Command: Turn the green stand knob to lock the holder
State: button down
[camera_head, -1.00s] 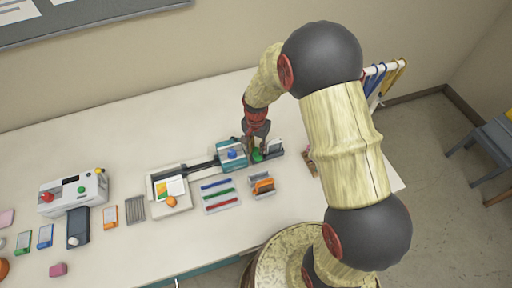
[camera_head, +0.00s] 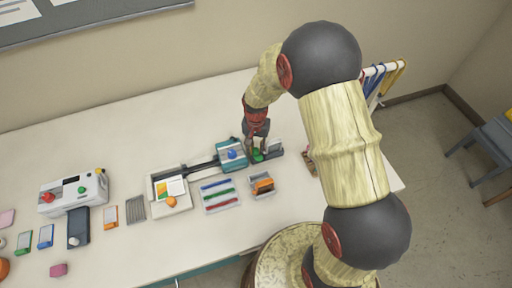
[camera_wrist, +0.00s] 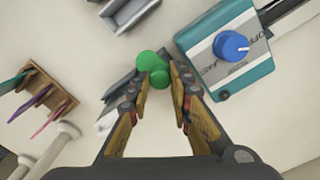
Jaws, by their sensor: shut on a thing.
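The green stand knob (camera_wrist: 152,64) has a round head with a smaller lobe beside it. My gripper (camera_wrist: 160,82) is over it, with its fingertips closed in on either side of the lobe. In the head view the knob (camera_head: 257,156) shows as a small green spot below my gripper (camera_head: 256,148).
A teal unit with a blue dial (camera_wrist: 231,46) stands close to the right of my fingers in the wrist view. A small rack with orange pieces (camera_head: 262,185) and a tray of coloured strips (camera_head: 219,195) lie nearby.

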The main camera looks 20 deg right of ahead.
jog(key=n, duration=0.8)
jog(key=shift+p, duration=0.4)
jog(key=n, duration=0.3)
jog(key=shift+n, duration=2.3)
jog(key=c, duration=1.6)
grip_release()
jog(key=shift+r, duration=0.1)
